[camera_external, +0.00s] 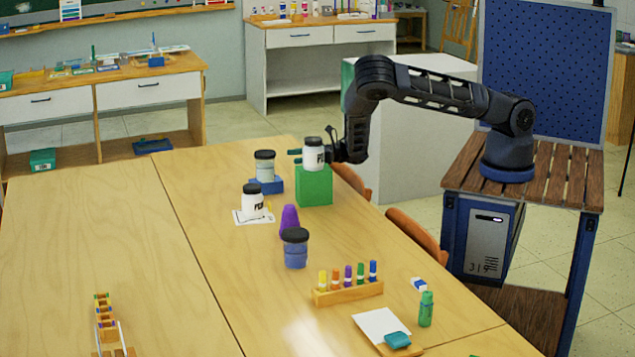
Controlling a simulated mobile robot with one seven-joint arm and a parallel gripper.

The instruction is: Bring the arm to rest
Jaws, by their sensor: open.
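My arm reaches left from its base, over the table's right edge. My gripper (322,154) is open, beside a white jar with a black lid (313,158). The jar stands upright on a green block (314,186). A finger shows at the jar's left side, so the fingers seem to be around it. Whether they touch the jar cannot be told at this size.
Near the gripper stand a jar on a blue block (265,165), a white jar on a paper (252,201), a purple cone (289,221) and a blue jar (295,249). A marker rack (348,293) is nearer. Chairs (415,234) line the table's right edge.

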